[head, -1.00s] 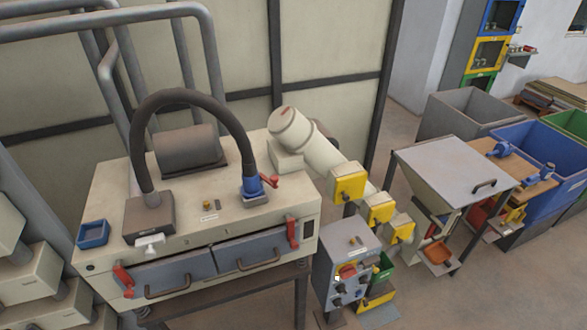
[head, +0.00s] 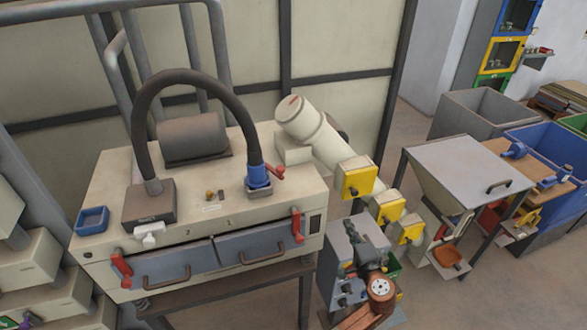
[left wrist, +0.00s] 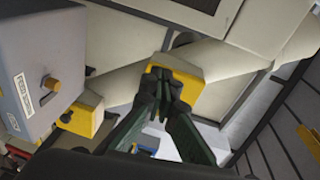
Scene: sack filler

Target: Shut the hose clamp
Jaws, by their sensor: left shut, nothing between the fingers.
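The hose clamp is a blue collar (head: 259,176) at the right end of the black hose, on top of the cream machine. Its red lever (head: 277,172) sticks out to the right of the collar. My left gripper (head: 348,228) is in front of the grey control box, to the right of the clamp and lower in the picture, apart from it. In the left wrist view its dark fingers (left wrist: 166,92) are shut together and empty, in front of a yellow block (left wrist: 188,92). The clamp cannot be made out in that view. My right gripper is not in view.
The cream machine (head: 100,180) carries a blue tray (head: 92,220) and red-handled drawer latches. A slanted cream pipe (head: 335,145) with yellow boxes (head: 355,177) stands between my gripper and the back wall. A grey hopper (head: 465,165) stands to the right.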

